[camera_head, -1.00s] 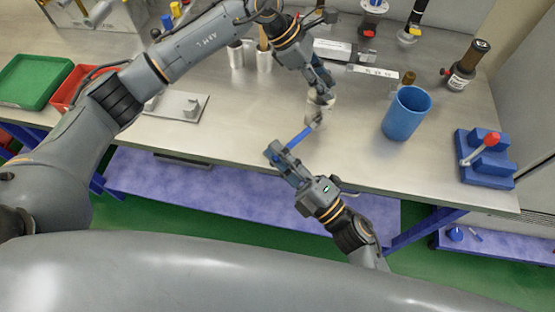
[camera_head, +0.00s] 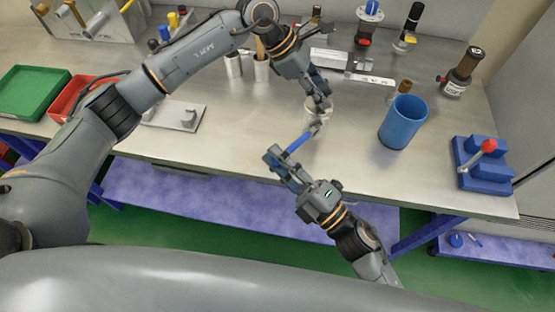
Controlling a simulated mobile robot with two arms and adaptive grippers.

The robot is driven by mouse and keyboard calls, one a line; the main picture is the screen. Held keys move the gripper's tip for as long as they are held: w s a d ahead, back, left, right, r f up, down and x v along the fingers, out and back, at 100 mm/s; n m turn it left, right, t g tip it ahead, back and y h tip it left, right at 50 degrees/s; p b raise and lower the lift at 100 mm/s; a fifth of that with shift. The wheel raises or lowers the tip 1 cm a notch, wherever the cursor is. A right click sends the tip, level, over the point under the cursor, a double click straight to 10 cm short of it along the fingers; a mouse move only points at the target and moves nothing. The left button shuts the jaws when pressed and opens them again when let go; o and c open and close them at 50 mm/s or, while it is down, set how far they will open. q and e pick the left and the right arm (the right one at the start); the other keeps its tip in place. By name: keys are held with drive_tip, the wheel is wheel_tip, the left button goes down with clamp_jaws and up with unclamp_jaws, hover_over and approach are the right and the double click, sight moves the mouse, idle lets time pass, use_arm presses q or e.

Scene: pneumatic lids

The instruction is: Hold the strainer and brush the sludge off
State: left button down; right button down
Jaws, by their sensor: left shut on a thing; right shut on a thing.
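My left gripper (camera_head: 322,101) is shut on the strainer (camera_head: 312,113), a small pale cylindrical piece held over the front middle of the bench. The gripper hides part of it. My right gripper (camera_head: 278,160) is shut on the blue handle of the brush (camera_head: 300,141) near the bench's front edge. The brush slants up and right, and its greyish head lies at the strainer's lower side. I cannot tell whether they touch. Sludge is too small to make out.
A blue cup (camera_head: 402,123) stands right of the strainer. A blue fixture with a red-knobbed lever (camera_head: 485,165) and a brown bottle (camera_head: 461,75) are farther right. A metal plate (camera_head: 175,114), red tray (camera_head: 75,92) and green tray (camera_head: 32,92) lie left. The bench front (camera_head: 240,150) is clear.

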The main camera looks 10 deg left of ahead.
drive_tip(key=shift+w+f, duration=0.1)
drive_tip(key=shift+f, duration=0.5)
drive_tip(key=shift+f, duration=0.1)
drive_tip(key=shift+f, duration=0.55)
drive_tip(key=shift+f, duration=0.1)
